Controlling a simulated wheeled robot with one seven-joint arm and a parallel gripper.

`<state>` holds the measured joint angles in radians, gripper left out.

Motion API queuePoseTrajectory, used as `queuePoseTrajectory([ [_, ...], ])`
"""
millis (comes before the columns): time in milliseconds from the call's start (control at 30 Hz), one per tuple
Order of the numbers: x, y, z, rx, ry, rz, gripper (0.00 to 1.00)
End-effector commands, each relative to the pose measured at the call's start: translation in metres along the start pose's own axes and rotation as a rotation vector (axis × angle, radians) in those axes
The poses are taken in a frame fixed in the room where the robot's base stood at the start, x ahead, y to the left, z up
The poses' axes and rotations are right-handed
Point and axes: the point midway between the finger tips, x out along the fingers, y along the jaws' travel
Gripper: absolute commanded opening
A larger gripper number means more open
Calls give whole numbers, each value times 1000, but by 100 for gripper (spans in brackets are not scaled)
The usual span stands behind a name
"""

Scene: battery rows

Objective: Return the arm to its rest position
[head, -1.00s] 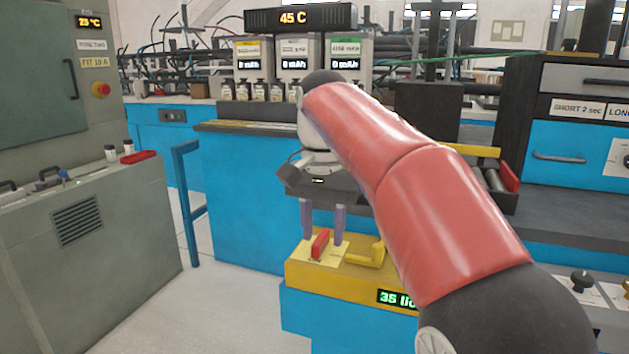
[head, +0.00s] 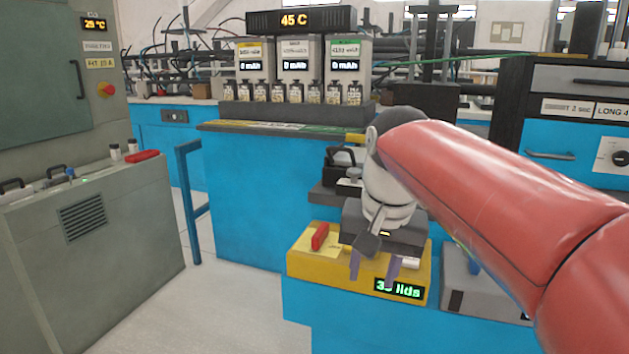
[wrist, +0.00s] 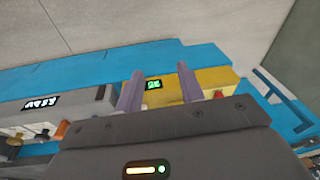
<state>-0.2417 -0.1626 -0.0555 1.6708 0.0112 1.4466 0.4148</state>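My gripper (head: 375,270) hangs pointing down in front of the yellow box (head: 305,266), its two purple fingers apart with nothing seen between them. In the wrist view my gripper (wrist: 158,88) shows the same two separated fingers, with the yellow box (wrist: 213,78) beyond them. My red and white arm comes in from the right side of the head view and covers part of the benches. A red lever (head: 320,236) stands on the left of the box top. A lit sign (head: 399,288) on the box front reads about "35 lids", partly covered by a finger.
A grey unit (head: 465,283) sits right of the yellow box, close to my arm. A blue bench (head: 255,195) behind carries a row of small bottles (head: 290,92). A grey cabinet (head: 130,215) stands at left. The floor (head: 215,315) between is clear.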

Motion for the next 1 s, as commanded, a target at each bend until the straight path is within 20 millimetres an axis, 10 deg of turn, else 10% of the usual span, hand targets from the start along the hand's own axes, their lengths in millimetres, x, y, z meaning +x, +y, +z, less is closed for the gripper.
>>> queuePoseTrajectory([
  [433, 90, 98, 121, -209, 281, 3, 38],
  [1000, 109, 107, 137, -241, 317, 17, 38],
])
